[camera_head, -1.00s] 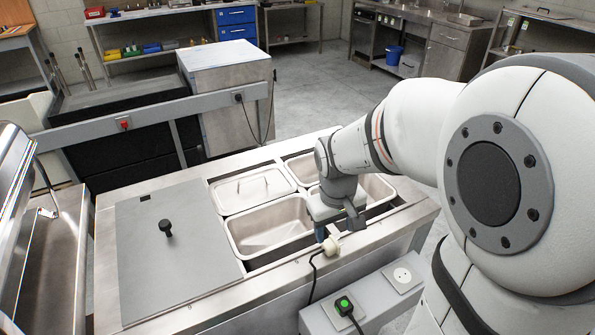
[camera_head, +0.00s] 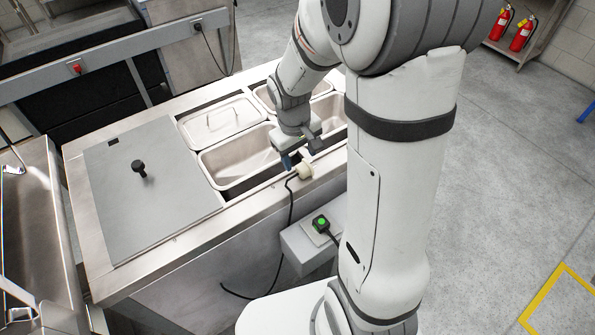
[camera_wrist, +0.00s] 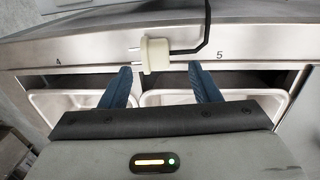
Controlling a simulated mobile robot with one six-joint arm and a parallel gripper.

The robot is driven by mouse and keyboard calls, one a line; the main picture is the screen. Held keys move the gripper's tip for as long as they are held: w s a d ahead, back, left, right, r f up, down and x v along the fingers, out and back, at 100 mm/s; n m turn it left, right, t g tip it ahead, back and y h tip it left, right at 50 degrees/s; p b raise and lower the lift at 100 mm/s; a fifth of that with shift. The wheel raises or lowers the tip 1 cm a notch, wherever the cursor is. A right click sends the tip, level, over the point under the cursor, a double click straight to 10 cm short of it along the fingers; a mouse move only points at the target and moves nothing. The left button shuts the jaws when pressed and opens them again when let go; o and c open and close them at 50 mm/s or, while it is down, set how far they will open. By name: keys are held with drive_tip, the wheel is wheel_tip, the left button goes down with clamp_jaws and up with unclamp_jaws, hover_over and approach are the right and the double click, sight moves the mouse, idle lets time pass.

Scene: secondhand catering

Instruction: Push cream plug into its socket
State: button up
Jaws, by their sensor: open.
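The cream plug (camera_head: 304,171) lies on the steel counter's front rim, its black cord hanging down the front. In the wrist view the plug (camera_wrist: 155,54) lies on its side, pins to the left and cord leaving to the right. My gripper (camera_head: 298,158) is open just behind the plug. In the wrist view its blue fingers (camera_wrist: 160,69) are apart, with the plug between and slightly beyond their tips; contact cannot be told. The cream socket on the grey outlet box (camera_head: 297,252) is hidden behind my arm now.
A black plug with a green top (camera_head: 320,222) sits on the outlet box. Open steel pans (camera_head: 235,165) and a lidded pan (camera_head: 220,120) are sunk in the counter. A grey cover with a black knob (camera_head: 139,168) lies at left. Floor at right is clear.

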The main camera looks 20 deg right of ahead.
sight(304, 167)
drive_tip(key=shift+s+d+f, duration=0.1)
drive_tip(key=shift+d+f, duration=0.05)
drive_tip(key=shift+f, duration=0.7)
drive_tip(key=shift+d+f, duration=0.2)
drive_tip(key=shift+f, duration=0.65)
drive_tip(key=shift+s+d+f, duration=0.1)
drive_tip(key=shift+d+f, duration=0.05)
drive_tip(key=shift+f, duration=0.7)
drive_tip(key=shift+c, duration=0.6)
drive_tip(key=c, duration=0.9)
